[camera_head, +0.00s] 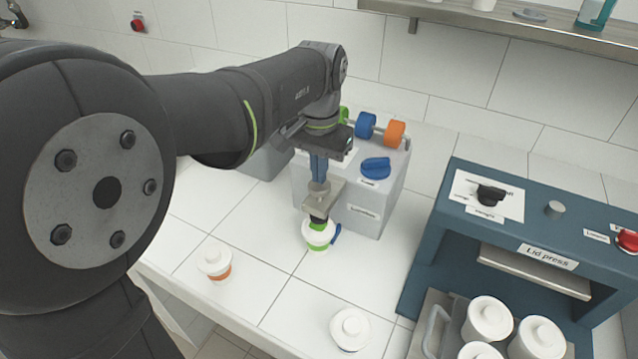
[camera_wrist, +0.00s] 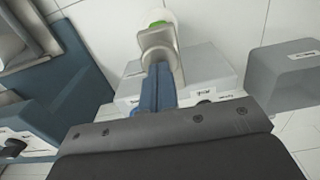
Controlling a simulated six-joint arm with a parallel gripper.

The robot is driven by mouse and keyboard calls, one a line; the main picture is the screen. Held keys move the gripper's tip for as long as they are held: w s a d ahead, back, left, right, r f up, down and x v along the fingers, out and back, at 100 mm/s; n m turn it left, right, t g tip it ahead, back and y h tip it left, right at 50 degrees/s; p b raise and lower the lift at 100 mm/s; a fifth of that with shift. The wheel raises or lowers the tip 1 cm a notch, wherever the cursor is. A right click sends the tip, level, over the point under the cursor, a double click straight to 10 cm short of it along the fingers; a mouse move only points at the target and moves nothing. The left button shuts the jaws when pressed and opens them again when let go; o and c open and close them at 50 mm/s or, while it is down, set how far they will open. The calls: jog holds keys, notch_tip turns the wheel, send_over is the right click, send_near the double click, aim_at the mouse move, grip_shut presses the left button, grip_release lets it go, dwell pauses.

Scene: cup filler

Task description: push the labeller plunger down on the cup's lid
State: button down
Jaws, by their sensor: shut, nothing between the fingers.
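The grey labeller (camera_head: 354,209) stands against the wall, with a blue knob (camera_head: 375,167) and green, blue and orange rolls on top. Its plunger (camera_head: 318,188) passes through a front bracket, with a dark, green-edged foot below. A white lidded cup (camera_head: 319,244) with a green band stands under it. The foot looks at or very near the lid; I cannot tell whether it presses. My gripper (camera_head: 318,178) is shut and empty, its blue fingers pointing down at the plunger's top. In the wrist view the fingers (camera_wrist: 158,92) partly hide the plunger (camera_wrist: 157,56); the cup (camera_wrist: 157,18) shows beyond.
A cup with an orange band (camera_head: 215,262) and another white-lidded cup (camera_head: 350,328) stand on the tiles in front. The blue lid press (camera_head: 440,235) is at right, with several lidded cups near it. A grey bin (camera_head: 264,158) stands left of the labeller.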

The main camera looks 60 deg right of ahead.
jog(key=shift+r, duration=2.3)
